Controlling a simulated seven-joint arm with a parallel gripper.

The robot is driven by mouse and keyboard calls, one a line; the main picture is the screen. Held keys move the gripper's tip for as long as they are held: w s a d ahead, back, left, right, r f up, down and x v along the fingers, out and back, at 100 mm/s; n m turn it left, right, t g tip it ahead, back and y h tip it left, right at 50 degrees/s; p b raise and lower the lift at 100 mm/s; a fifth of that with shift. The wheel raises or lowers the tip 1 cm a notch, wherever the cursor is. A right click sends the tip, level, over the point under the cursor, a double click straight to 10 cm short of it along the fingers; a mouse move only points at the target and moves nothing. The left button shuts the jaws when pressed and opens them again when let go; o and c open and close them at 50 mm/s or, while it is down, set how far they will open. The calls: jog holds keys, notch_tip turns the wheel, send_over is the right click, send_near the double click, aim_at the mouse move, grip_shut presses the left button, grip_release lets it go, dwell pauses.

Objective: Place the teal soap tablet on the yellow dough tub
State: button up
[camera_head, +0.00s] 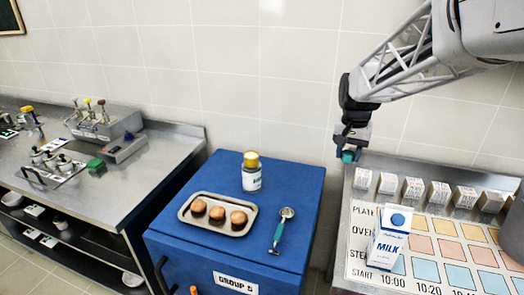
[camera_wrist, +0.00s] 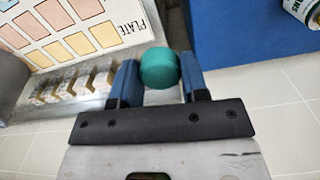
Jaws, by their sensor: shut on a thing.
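The teal soap tablet (camera_wrist: 159,68) is a round teal piece between the two blue fingers of my gripper (camera_wrist: 158,80) in the wrist view. In the head view, my gripper (camera_head: 349,150) hangs in the air between the blue cabinet and the right-hand counter, with the tablet (camera_head: 347,156) showing at its tip. A jar with a yellow top and white label (camera_head: 252,172) stands upright on the blue cabinet, left of my gripper; I cannot tell if it is the yellow dough tub. No other yellow tub is clear.
A milk carton (camera_head: 388,240) and several small boxes (camera_head: 412,188) stand on the right counter. A steel counter (camera_head: 160,155) is at left.

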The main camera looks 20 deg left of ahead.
jog(key=s+a+n, duration=0.2)
jog(key=a+n, duration=0.1)
jog(key=a, duration=0.9)
jog(key=s+a+n, duration=0.2)
jog(key=a+n, duration=0.1)
jog(key=a, duration=1)
jog(key=shift+w+d+f, duration=0.1)
jog(key=shift+d+f, duration=0.05)
jog(key=shift+f, duration=1.25)
jog(key=shift+d+f, duration=0.15)
jog(key=shift+f, duration=1.2)
jog(key=shift+w, duration=0.1)
send_over(251, 154)
jog(key=shift+f, duration=0.75)
